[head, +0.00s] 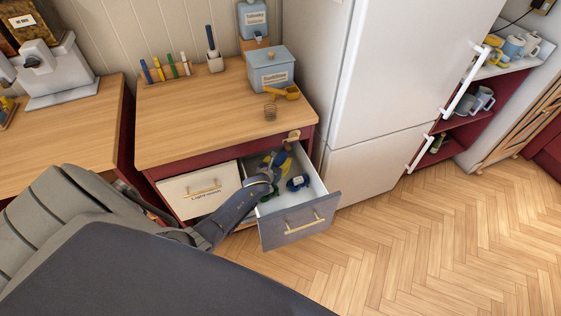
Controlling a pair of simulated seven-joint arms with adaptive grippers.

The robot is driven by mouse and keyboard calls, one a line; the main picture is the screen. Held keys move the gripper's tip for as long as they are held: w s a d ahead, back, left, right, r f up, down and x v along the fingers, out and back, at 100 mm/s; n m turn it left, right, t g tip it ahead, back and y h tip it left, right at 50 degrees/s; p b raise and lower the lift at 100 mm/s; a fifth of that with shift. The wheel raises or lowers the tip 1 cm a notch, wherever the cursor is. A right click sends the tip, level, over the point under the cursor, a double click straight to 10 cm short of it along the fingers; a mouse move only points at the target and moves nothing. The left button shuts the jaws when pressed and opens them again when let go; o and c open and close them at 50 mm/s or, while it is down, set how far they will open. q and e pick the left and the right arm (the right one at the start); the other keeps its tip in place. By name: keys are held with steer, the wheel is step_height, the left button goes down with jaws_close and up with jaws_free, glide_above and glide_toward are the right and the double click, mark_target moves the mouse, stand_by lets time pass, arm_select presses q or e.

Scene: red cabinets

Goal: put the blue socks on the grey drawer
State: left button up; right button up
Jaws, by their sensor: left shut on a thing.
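The grey-fronted drawer (299,223) is pulled open below the wooden counter. My left gripper (279,163) reaches over the drawer's left side and is shut on a small bluish thing (285,156). The gripper mostly hides it, so I cannot tell for certain that it is the blue socks. A dark blue item (298,183) with a pale patch lies in the drawer, right of the gripper. Yellow and green items show partly behind and below the gripper. My right gripper is not in view.
The white fridge (380,90) stands close on the right.

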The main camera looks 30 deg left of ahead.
arm_select(q)
steer(key=shift+f, duration=0.25)
steer(key=shift+s+d+f, duration=0.2)
steer(key=shift+s+f, duration=0.15)
steer(key=shift+f, duration=0.2)
steer(key=o, duration=1)
steer(key=shift+d, duration=0.2)
steer(key=shift+c, duration=0.2)
steer(key=shift+w, duration=0.15)
steer(key=shift+w+r, duration=0.15)
steer(key=v, duration=0.7)
steer(key=a+r+v, duration=0.1)
steer(key=v, duration=0.2)
steer(key=shift+d, duration=0.1)
steer(key=shift+v, duration=1)
